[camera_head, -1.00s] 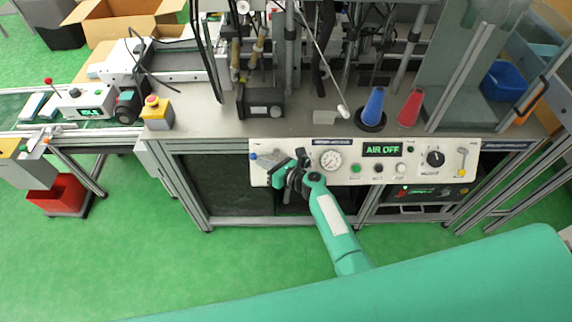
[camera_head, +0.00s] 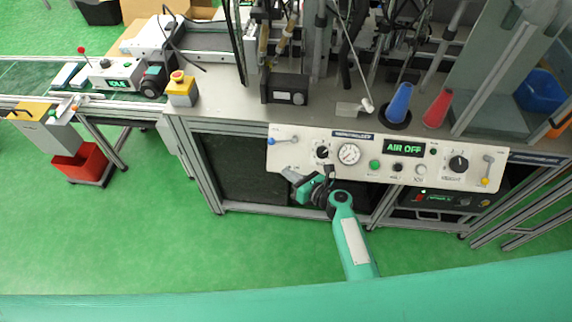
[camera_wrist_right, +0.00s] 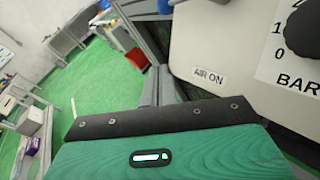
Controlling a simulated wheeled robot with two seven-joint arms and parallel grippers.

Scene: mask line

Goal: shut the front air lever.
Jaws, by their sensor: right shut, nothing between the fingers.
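In the right wrist view the shut fingers (camera_wrist_right: 160,88) point past the panel's edge, left of an AIR ON label (camera_wrist_right: 208,76). A blue bit (camera_wrist_right: 168,4) at the top edge may be the knob. My left gripper is out of view.
A second lever with a yellow knob (camera_head: 485,181) sits at the panel's right end. A gauge (camera_head: 349,154), dials and buttons lie between. Blue (camera_head: 399,103) and red (camera_head: 437,108) cones stand on the bench above. The green floor before the bench is clear.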

